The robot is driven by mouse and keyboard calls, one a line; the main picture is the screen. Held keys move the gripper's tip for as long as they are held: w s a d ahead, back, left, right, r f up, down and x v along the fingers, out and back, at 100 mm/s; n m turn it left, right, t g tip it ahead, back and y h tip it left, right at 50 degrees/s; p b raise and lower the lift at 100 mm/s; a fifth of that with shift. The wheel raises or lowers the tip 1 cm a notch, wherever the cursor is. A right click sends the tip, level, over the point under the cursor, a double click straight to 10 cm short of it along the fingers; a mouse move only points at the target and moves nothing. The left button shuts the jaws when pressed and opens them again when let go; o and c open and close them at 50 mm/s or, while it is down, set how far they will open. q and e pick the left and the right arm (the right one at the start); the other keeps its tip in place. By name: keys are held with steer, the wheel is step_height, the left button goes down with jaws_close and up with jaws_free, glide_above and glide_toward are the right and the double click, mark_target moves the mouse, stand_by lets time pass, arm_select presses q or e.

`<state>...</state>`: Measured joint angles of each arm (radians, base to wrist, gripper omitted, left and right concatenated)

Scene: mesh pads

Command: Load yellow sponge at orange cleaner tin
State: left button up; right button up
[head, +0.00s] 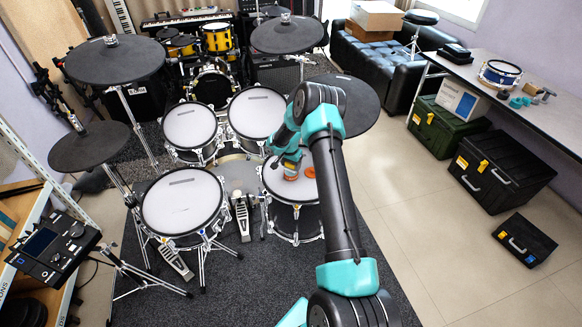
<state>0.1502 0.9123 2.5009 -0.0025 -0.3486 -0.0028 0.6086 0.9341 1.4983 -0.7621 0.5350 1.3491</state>
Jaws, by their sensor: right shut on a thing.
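My right gripper (289,168) reaches over the far part of the right-hand floor drum pad (290,187). It is small in view and partly covered by my own arm. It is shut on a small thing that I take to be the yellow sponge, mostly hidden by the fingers. An orange, tin-like thing (291,177) shows right at the fingertips, on or just above the pad. Whether the sponge touches it I cannot tell. A flat orange round piece (310,172) lies on the pad just to the right. My left gripper is not in view.
Mesh drum pads (183,200) and dark cymbal pads (115,60) stand to the left and behind. A dark cymbal pad (358,105) sits behind my right arm. A table (540,110) with a blue drum (499,73) and black cases (500,170) are at the right.

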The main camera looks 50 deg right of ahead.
steer(key=shift+r, duration=2.55)
